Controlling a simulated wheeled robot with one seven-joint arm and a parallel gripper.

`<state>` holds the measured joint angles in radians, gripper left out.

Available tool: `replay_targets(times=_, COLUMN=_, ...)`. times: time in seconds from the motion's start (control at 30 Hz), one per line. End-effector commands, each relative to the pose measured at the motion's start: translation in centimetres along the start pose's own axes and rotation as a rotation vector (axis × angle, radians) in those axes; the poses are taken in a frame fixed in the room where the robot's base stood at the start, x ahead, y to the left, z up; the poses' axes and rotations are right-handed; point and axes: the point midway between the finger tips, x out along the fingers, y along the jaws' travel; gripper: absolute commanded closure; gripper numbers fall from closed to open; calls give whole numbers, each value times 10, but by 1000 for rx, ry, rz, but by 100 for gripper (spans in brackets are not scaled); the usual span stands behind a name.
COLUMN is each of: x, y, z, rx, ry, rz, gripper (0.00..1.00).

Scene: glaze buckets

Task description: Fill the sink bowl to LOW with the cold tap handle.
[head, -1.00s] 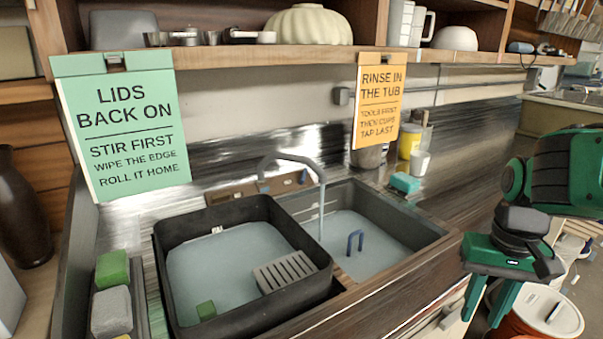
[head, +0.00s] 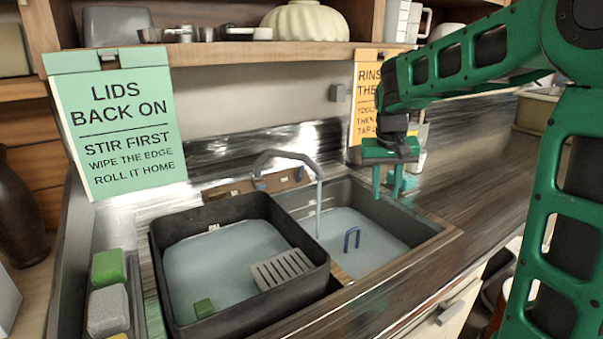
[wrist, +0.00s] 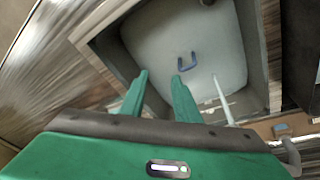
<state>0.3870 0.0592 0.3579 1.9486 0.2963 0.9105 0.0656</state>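The sink bowl (head: 348,268) is the right-hand basin and holds pale water; its level mark cannot be read. A blue U-shaped handle (head: 352,238) stands in it and also shows in the wrist view (wrist: 186,62). The grey tap (head: 291,156) arches over the bowl, with a thin pale stream below its spout (head: 319,215). Small bluish handles (head: 300,174) show at the wooden tap panel (head: 270,188); which is cold is unclear. My gripper (head: 387,188) is open and empty above the bowl's back right edge. Its parted fingers (wrist: 159,78) show in the wrist view.
A black tub (head: 160,270) with water, a grey slotted rack (head: 282,270) and a green block (head: 204,308) fills the left side. A teal sponge (head: 407,181) lies behind my gripper. Signs hang from the shelf (head: 230,54) above. The counter to the right is mostly clear.

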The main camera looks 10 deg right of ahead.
Motion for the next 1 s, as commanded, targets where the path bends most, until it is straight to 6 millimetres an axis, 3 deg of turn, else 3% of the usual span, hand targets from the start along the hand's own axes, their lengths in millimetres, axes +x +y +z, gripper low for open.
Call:
replay_targets(times=0.03, x=6, y=-21, z=-24, rx=-9, ry=13, rz=-29, gripper=71)
replay_targets(times=0.2, x=15, y=-91, z=-92, rx=-14, ry=63, rz=-150, gripper=71)
replay_targets(times=0.4, x=15, y=-154, z=-152, rx=15, ry=106, rz=-312, gripper=71)
replay_targets(times=0.5, x=11, y=-176, z=-173, rx=31, ry=121, rz=-386, gripper=71)
replay_targets(times=0.77, x=4, y=-202, z=-199, rx=53, ry=141, rz=-482, gripper=71)
replay_targets(times=1.0, x=29, y=-216, z=-203, rx=54, ry=140, rz=-485, gripper=71)
